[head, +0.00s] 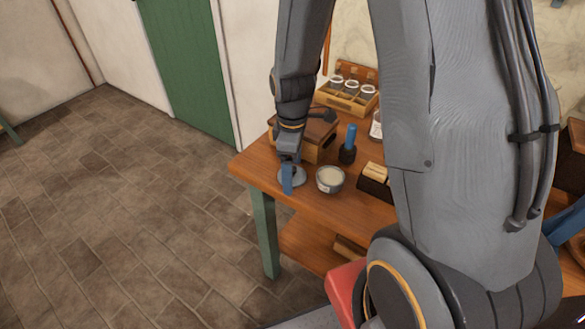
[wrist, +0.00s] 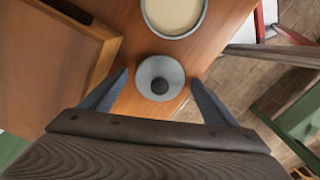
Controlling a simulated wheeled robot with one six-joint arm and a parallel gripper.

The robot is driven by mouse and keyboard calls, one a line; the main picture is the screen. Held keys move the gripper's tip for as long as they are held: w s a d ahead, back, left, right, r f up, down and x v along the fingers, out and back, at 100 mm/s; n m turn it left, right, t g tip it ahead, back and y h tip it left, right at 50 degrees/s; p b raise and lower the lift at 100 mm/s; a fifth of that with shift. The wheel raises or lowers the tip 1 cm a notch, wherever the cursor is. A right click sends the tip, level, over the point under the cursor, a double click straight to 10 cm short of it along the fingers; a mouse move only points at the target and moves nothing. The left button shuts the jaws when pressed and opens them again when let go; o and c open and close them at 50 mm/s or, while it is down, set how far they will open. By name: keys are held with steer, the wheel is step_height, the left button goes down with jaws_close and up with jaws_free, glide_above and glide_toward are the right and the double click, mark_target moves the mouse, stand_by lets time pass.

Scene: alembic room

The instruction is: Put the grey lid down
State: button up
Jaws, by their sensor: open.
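The grey lid (wrist: 151,69) is a round disc with a dark knob, lying flat on the wooden table (wrist: 137,103) close to its edge. In the head view the lid (head: 298,176) shows partly behind my gripper (head: 287,180). In the wrist view my gripper (wrist: 160,88) is open, with one blue-grey finger on each side of the lid.
A wooden box (head: 317,141) stands behind the lid. A blue-handled tool (head: 350,146) stands upright past the pot. A wooden rack of jars (head: 351,92) is at the back. The table's front left corner is near, with tiled floor (head: 130,220) beyond.

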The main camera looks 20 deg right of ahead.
step_height(320, 180, up, 12)
steer(key=b, duration=0.2)
steer(key=s+f+m+t, duration=0.1)
steer(key=s+f+m, duration=0.2)
steer(key=s+m, duration=0.6)
steer(key=m, duration=0.2)
steer(key=shift+s+m, duration=0.2)
steer(key=shift+m, duration=0.1)
